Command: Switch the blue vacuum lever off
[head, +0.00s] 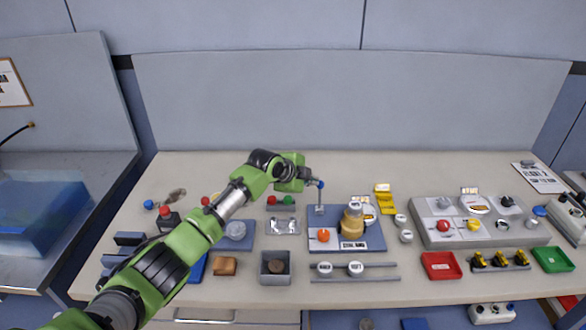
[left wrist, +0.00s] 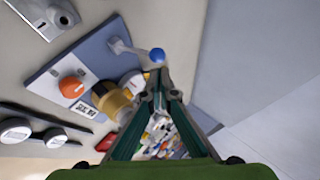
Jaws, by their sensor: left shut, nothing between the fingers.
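The vacuum lever is a grey rod (head: 319,198) with a blue ball tip (head: 320,184), rising from the back left of a blue panel (head: 375,239). In the head view the rod looks roughly upright. My left gripper (head: 310,178) is shut and empty, close beside the blue ball on its left. In the left wrist view the blue ball (left wrist: 157,55) shows just beyond the closed fingertips (left wrist: 158,84). I cannot tell whether they touch. The panel also carries an orange knob (head: 323,235) and a brass cylinder (head: 352,222). My right gripper is out of view.
A grey control box (head: 430,238) with red and yellow knobs stands to the right. Round gauges (head: 355,268) on a rail lie in front of the panel. A yellow holder (head: 385,200) stands behind it on the right.

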